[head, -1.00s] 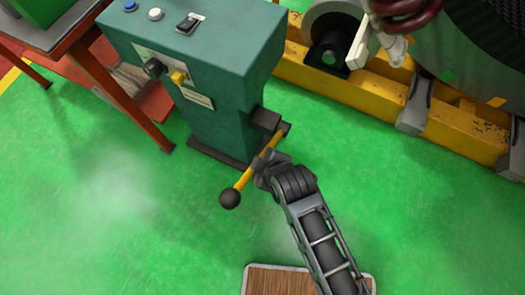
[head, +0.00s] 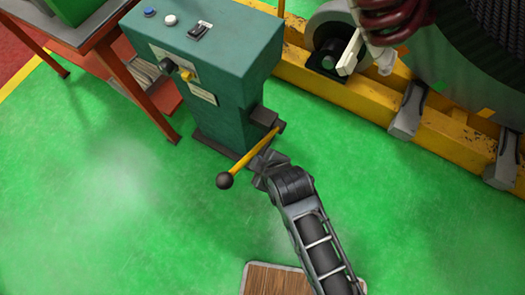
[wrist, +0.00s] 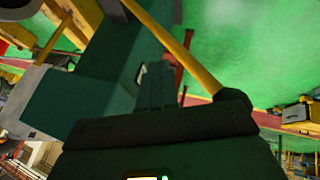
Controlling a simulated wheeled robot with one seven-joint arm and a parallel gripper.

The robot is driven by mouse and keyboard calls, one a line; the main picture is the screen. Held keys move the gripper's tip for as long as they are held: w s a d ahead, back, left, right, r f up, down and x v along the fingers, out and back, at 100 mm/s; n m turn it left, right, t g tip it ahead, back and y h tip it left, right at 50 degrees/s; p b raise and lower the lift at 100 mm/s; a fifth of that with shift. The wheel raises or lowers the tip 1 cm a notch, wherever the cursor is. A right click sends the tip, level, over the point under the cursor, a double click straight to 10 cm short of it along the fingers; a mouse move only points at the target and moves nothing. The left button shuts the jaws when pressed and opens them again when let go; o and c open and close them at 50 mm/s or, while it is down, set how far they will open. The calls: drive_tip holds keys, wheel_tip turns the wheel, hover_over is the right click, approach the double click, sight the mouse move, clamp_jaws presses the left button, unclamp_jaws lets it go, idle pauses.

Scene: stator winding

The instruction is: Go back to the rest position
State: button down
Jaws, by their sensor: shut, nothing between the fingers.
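My gripper (head: 262,163) is at the end of my arm, beside the yellow lever (head: 248,156) of the green control cabinet (head: 222,85). It is shut and empty, just on the right and below side of the lever. I cannot tell whether it touches the lever. The lever ends in a black knob (head: 224,181) at its lower left. In the wrist view my gripper's dark fingers (wrist: 155,85) are together, and the yellow lever (wrist: 185,55) runs past them on the right. No marker of the rest position shows.
A yellow frame (head: 335,90) with a large round machine (head: 470,60) stands at the upper right. An orange table (head: 115,60) is at the upper left. A brown board (head: 275,280) lies on the floor at the bottom. The green floor (head: 90,220) at left is clear.

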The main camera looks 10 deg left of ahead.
drive_tip(key=shift+d, duration=0.1)
idle(0.5)
drive_tip(key=s+d+r+m+t, duration=0.2)
drive_tip(key=s+d+r+m, duration=0.2)
drive_tip(key=s+d, duration=0.3)
drive_tip(key=s+d+r+m+t, duration=0.3)
drive_tip(key=s+d+m, duration=0.2)
drive_tip(key=s+d, duration=0.15)
drive_tip(key=s+d+r+m+t+h, duration=0.1)
drive_tip(key=s+d+r+m, duration=0.1)
drive_tip(key=r, duration=0.5)
drive_tip(key=s+d+r+m+t+h, duration=0.1)
drive_tip(key=s+d+r+m+t, duration=0.1)
drive_tip(key=s+d+r, duration=0.3)
drive_tip(key=s+d+r+m+t+h+b, duration=0.1)
drive_tip(key=s+d+r, duration=0.3)
drive_tip(key=r, duration=0.5)
drive_tip(key=shift+d+m+t+h, duration=0.3)
drive_tip(key=shift+d+m+h, duration=0.2)
drive_tip(key=shift+d+m, duration=0.1)
